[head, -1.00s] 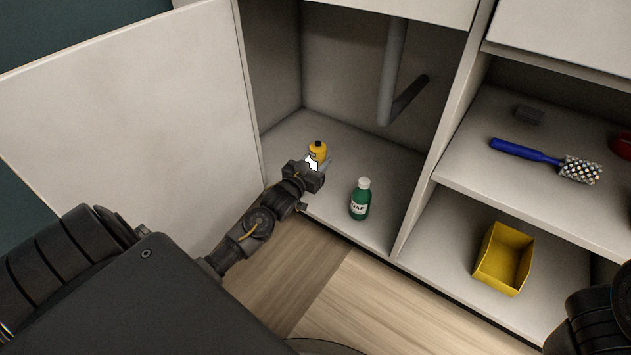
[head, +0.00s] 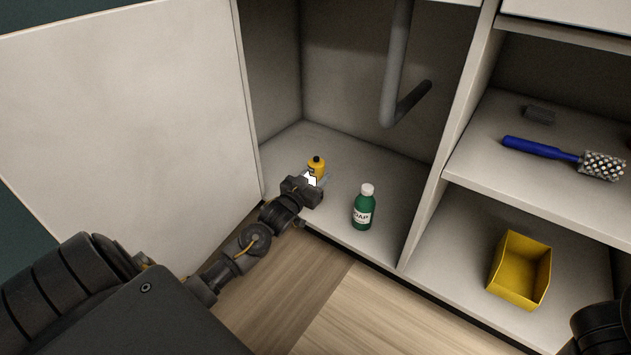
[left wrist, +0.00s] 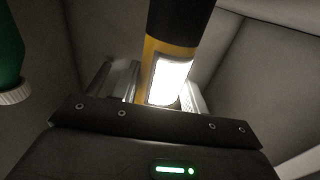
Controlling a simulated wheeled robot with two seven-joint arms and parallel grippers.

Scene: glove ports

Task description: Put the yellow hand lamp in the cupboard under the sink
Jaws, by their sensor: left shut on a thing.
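The yellow hand lamp (head: 317,165) with a dark top stands at the front left inside the cupboard under the sink (head: 340,215). My left gripper (head: 312,181) reaches in from the front and is shut on the lamp. In the left wrist view the lamp (left wrist: 168,75) sits between the two fingers, with its bright white lit panel facing the camera. Whether the lamp's base touches the cupboard floor is hidden behind the gripper. My right gripper is out of view.
A green soap bottle (head: 363,207) stands just right of my left gripper. The open cupboard door (head: 130,110) is on the left, and a grey drain pipe (head: 395,80) hangs behind. Right shelves hold a blue-handled brush (head: 540,149) and a yellow bin (head: 520,270). The cupboard floor behind is clear.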

